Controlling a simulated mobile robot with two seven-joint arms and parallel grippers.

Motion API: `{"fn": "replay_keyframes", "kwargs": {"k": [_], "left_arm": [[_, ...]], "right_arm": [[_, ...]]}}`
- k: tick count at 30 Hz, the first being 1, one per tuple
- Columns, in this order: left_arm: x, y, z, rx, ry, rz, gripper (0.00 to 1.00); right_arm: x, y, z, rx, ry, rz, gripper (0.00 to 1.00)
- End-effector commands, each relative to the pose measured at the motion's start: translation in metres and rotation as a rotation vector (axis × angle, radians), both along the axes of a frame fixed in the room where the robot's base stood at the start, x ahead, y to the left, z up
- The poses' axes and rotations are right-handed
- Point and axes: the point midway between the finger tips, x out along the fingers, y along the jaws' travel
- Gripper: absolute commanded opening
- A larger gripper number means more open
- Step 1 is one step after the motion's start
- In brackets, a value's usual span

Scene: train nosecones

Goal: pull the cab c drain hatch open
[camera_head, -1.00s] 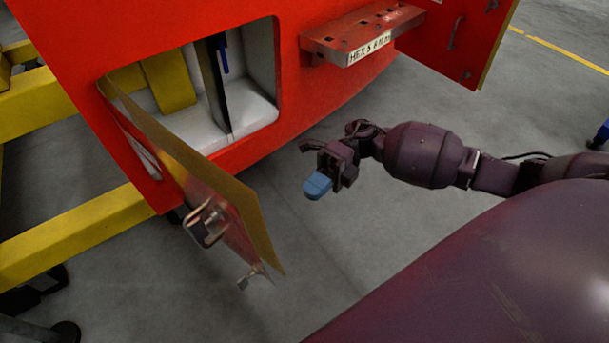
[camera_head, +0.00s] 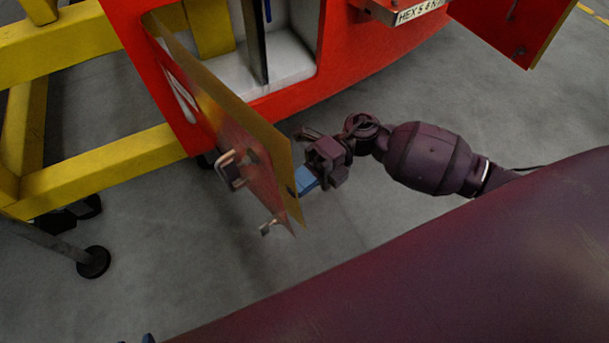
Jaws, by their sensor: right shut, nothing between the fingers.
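A red hatch door (camera_head: 245,165) with yellowish edges stands swung out from the red nosecone, beside a pale compartment opening. I take it as the cab c drain hatch; no label on it is readable. A metal handle (camera_head: 231,170) is on its outer face, and a small latch (camera_head: 268,228) hangs near its lower corner. My right gripper (camera_head: 306,180) is shut and empty, with blue fingertips at the door's free edge on its inner side. The door edge partly hides the fingertips; I cannot tell if they touch. My left gripper is not recognisable in view.
The opening (camera_head: 290,70) shows a dark divider and white inner surfaces. A step labelled HEX (camera_head: 410,12) juts out at the top, with another red panel (camera_head: 510,25) to its right. Yellow frame beams (camera_head: 100,165) stand at left.

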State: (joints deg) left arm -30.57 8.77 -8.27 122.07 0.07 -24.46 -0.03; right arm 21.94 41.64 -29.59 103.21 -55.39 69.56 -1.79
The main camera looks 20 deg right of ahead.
Motion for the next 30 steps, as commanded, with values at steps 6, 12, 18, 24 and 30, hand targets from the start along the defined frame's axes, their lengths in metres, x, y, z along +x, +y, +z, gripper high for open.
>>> {"fn": "replay_keyframes", "kwargs": {"k": [6, 12, 18, 24, 30], "left_arm": [[0.001, -0.001, 0.0, -0.003, -0.001, 0.004, 0.43], [0.006, -0.001, 0.008, -0.003, -0.017, 0.003, 0.43], [0.013, -0.001, 0.027, -0.003, -0.048, 0.002, 0.43], [0.01, 0.0, 0.047, -0.002, -0.064, 0.006, 0.43], [0.003, 0.004, 0.056, 0.0, -0.064, 0.015, 0.43]], "right_arm": [[0.0, 0.0, 0.0, 0.0, 0.0, 0.0, 0.0], [-0.004, 0.009, 0.003, 0.002, -0.002, -0.02, 0.0], [-0.016, 0.04, 0.008, 0.005, -0.007, -0.094, 0.0], [-0.029, 0.092, 0.01, 0.007, -0.009, -0.218, 0.0], [-0.036, 0.146, 0.009, 0.006, -0.007, -0.345, 0.0]]}}
